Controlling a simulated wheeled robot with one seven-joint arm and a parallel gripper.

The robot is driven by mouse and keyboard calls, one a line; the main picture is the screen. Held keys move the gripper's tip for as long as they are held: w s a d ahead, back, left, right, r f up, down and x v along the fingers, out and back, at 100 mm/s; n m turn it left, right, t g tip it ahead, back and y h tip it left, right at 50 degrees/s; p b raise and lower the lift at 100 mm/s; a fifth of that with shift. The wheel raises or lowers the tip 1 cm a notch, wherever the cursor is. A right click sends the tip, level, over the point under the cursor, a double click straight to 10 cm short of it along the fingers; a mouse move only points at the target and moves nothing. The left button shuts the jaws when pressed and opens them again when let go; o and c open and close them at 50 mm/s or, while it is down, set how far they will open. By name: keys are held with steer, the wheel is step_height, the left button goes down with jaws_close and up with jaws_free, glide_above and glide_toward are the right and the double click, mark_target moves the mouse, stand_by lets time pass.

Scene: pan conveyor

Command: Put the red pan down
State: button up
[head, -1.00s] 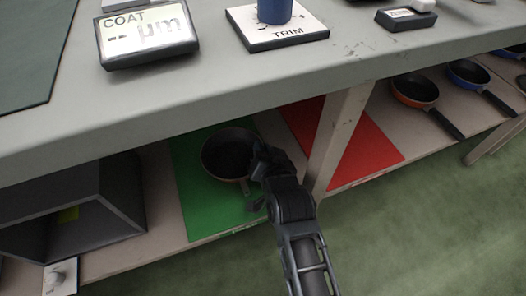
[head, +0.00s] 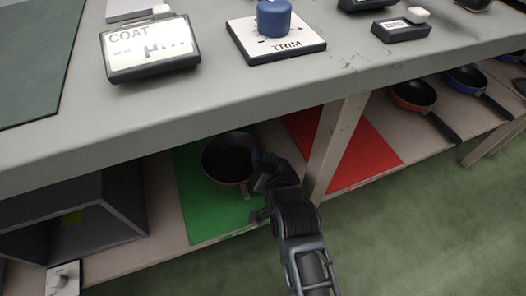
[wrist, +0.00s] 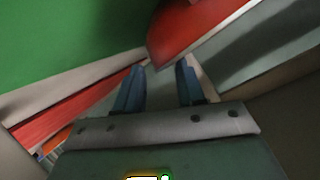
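The red pan (head: 231,158) rests upright on the green mat (head: 208,225) on the lower shelf, under the tabletop. Its dark inside and reddish rim show in the head view. In the wrist view its red side (wrist: 192,30) lies just beyond the fingertips. My gripper (head: 257,188) is at the pan's right front side. In the wrist view my gripper (wrist: 160,68) has its two blue fingers apart, with nothing seen held between them. I cannot make out the pan's handle; my gripper may hide it.
A red mat (head: 362,158) lies right of the green one, behind a table leg (head: 335,140). A grey open box (head: 115,205) stands to the left. An orange pan (head: 413,94) and a blue pan (head: 466,78) sit farther right. The tabletop (head: 240,95) overhangs the shelf.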

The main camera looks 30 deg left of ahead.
steer(key=p+v, duration=0.2)
steer(key=v, duration=0.7)
steer(key=shift+s+d+r+p, duration=0.15)
steer(key=shift+s+d+p, duration=0.05)
steer(key=shift+p, duration=0.15)
